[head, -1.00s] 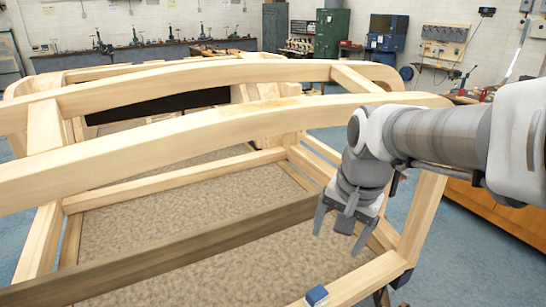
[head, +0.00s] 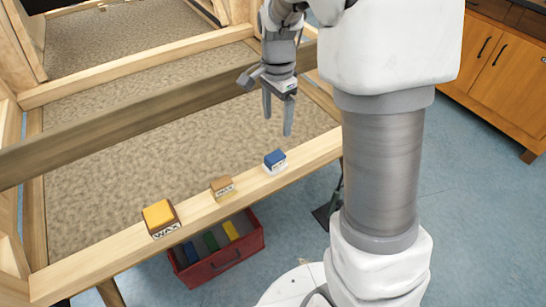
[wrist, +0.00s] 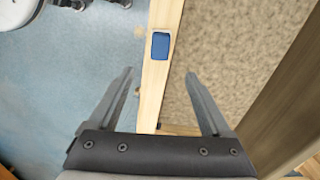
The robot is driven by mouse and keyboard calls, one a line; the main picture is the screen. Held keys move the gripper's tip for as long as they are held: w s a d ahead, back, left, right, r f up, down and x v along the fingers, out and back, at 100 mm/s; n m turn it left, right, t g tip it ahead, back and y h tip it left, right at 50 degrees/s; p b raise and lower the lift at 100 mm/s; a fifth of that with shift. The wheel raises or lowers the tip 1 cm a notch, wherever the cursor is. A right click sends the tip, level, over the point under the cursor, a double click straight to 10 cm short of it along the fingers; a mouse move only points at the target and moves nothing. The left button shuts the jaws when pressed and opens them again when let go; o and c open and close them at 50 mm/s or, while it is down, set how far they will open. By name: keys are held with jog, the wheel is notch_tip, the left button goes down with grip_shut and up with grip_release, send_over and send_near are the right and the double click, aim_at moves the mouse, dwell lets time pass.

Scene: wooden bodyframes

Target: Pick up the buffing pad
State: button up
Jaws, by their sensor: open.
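A small block with a blue top and white base (head: 275,161) sits on the wooden front rail (head: 110,246); it looks like the buffing pad, though I cannot read its label. In the wrist view this blue block (wrist: 161,46) lies on the pale rail, just beyond the fingertips and roughly midway between their lines. My gripper (head: 277,124) is open and empty, fingers pointing down, above and behind the block in the head view. It also shows in the wrist view (wrist: 159,73), with its two fingers apart and not touching the block.
On the same rail, left of the blue block, sit a small tan block (head: 222,188) and a yellow-topped block marked WAX (head: 160,218). A red drawer (head: 220,259) with coloured items is below. A dark beam (head: 110,133) crosses behind the rail.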

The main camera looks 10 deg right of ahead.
jog(key=b, duration=0.2)
send_near(275, 156)
jog(key=f, duration=0.5)
jog(key=shift+d, duration=0.25)
jog(key=shift+a+f+b, duration=0.2)
jog(key=shift+f+b, duration=1.05)
jog(key=shift+f, duration=1.45)
grip_shut()
jog(key=shift+r, duration=0.15)
jog(key=shift+r+p, duration=0.4)
jog(key=shift+r, duration=0.2)
notch_tip(275, 156, up, 3)
jog(key=shift+f+p, duration=0.1)
jog(key=shift+p, duration=0.5)
jog(key=s+d+r+p, duration=0.2)
jog(key=s+d+r, duration=0.4)
jog(key=s, duration=0.3)
jog(key=shift+d+r, duration=0.4)
jog(key=shift+d, duration=0.3)
